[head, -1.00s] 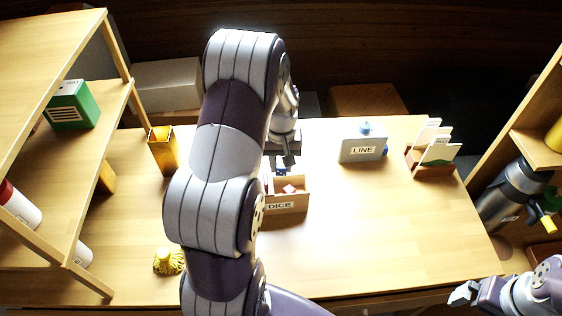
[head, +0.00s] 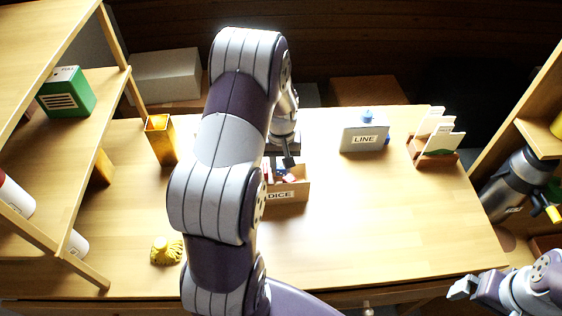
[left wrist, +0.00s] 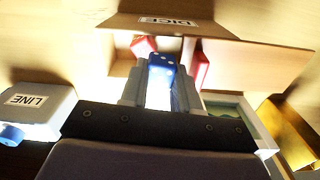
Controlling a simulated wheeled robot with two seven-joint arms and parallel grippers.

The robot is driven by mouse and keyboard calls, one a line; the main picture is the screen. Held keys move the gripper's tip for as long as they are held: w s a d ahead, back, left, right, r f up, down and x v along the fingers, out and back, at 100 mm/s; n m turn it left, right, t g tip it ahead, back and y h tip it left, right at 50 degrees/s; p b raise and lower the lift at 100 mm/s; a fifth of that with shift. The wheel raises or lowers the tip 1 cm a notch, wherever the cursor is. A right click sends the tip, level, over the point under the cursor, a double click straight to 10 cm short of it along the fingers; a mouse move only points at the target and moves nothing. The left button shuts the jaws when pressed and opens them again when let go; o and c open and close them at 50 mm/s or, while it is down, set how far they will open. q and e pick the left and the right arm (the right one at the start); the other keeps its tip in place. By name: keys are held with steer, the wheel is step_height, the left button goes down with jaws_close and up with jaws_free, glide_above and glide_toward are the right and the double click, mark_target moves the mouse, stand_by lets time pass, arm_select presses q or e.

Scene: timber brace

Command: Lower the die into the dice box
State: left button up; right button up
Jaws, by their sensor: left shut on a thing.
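The dice box (head: 288,197) is an open wooden box with a DICE label, standing mid-table; it also shows in the left wrist view (left wrist: 225,48). My left gripper (head: 282,168) is at the box opening, partly hidden by my own arm in the head view. In the left wrist view the left gripper (left wrist: 160,85) is shut on a blue die (left wrist: 161,62) with pale pips, held between the fingertips at the box. Red dice (left wrist: 143,45) show in the box on both sides of it. My right gripper (head: 462,288) is at the lower right, apart from the box; its jaw gap is unclear.
A LINE box (head: 364,138) with a blue top and a card holder (head: 432,152) stand to the right. A yellow container (head: 160,140) and a yellow tasselled object (head: 166,251) are to the left. Shelves flank both sides. The table's front right is clear.

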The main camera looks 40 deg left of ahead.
mark_target(281, 164)
arm_select(q)
steer(key=shift+f, duration=0.2)
steer(key=o, duration=1.1)
step_height(281, 164, up, 13)
steer(key=shift+f, duration=0.2)
